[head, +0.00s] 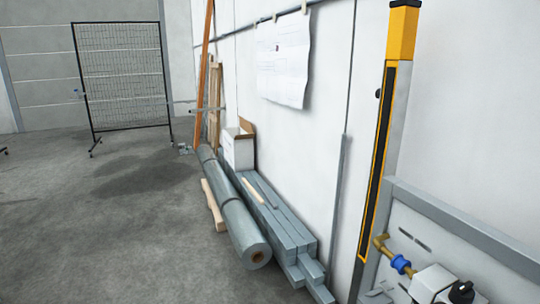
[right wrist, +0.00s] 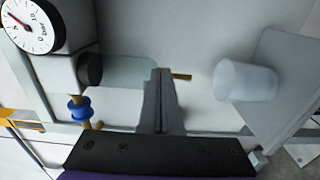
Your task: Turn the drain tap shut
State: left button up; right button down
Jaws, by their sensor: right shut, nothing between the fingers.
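In the right wrist view, a small brass piece (right wrist: 181,77), which looks like the drain tap, sticks out just past my right fingertips. The fingers hide the rest of it, so I cannot tell how it is turned. A pale, cloudy bowl (right wrist: 130,72) with a dark collar lies on the other side of the fingers. My right gripper (right wrist: 160,75) is shut and empty, its tips at or close to the tap; I cannot tell whether they touch. My left gripper is not in view. Neither gripper shows in the head view.
A pressure gauge (right wrist: 30,22), a blue fitting (right wrist: 80,108) on brass pipe, and a translucent cup (right wrist: 245,82) are nearby. The head view shows a yellow-black post (head: 386,150), a grey roll (head: 235,215) and stacked grey profiles (head: 280,225) along the wall.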

jog(key=shift+s, duration=0.15)
jog(key=shift+s+v, duration=0.1)
jog(key=shift+v, duration=1.4)
jog(key=shift+s+v, duration=0.15)
jog(key=shift+v, duration=1.3)
jog(key=shift+d+r, duration=0.1)
jog(key=w+d+n+b, duration=0.1)
jog(key=d+n+b, duration=0.1)
jog(key=d+n, duration=0.4)
jog(key=shift+w+f+b, duration=0.3)
jog(key=shift+w+b, duration=0.1)
jog(key=shift+w+a, duration=0.3)
jog(key=shift+w, duration=0.25)
